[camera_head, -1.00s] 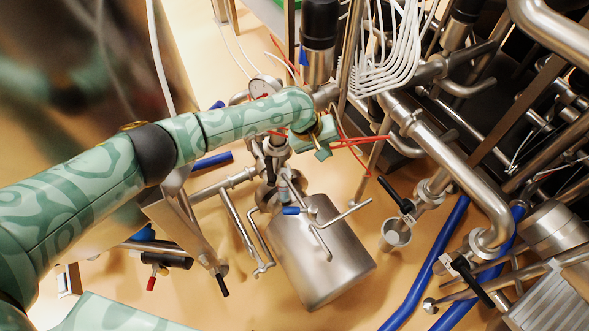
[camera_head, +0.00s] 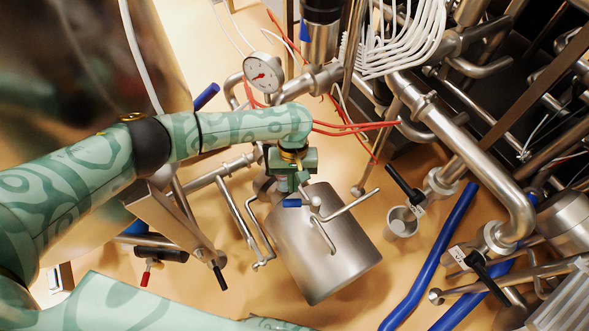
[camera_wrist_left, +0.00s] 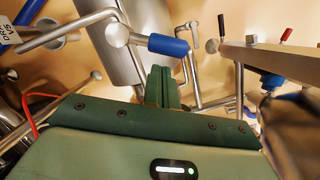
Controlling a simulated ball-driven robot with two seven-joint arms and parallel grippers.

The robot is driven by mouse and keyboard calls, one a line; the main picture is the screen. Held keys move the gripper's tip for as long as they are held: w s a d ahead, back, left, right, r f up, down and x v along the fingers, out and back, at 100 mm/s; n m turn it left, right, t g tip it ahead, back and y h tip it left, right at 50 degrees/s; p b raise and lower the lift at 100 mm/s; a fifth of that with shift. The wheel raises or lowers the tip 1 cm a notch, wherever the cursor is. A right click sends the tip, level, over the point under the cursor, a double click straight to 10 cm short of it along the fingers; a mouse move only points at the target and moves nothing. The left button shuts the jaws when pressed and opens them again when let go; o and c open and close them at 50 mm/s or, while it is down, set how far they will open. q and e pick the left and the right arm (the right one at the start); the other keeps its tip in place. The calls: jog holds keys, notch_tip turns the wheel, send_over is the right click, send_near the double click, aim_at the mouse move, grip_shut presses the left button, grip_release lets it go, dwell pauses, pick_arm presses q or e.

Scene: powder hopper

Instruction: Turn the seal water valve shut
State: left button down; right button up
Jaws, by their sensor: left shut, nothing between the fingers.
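A small valve with a blue handle (camera_head: 292,203) sits at the upper end of a steel cylinder (camera_head: 325,250). The blue handle also shows in the wrist view (camera_wrist_left: 168,45), just beyond my fingertips. No readable label tells me whether this is the seal water valve. My left gripper (camera_head: 291,186) points down right above the handle, partly hiding the pipework behind it. Its fingers are shut together with nothing between them, as the wrist view (camera_wrist_left: 160,82) shows. I cannot tell whether the fingertips touch the handle. My right gripper is not in view.
Black-handled valves (camera_head: 404,184) (camera_head: 480,270) stand on pipes at the right. A pressure gauge (camera_head: 263,74) is behind my arm. A red-handled valve (camera_head: 146,277) is at lower left. Bent steel rods (camera_head: 352,204) cross above the cylinder. Blue hoses (camera_head: 440,250) lie on the floor.

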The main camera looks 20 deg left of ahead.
pick_arm(q)
jog(key=shift+b+x, duration=0.3)
jog(key=shift+x, duration=0.65)
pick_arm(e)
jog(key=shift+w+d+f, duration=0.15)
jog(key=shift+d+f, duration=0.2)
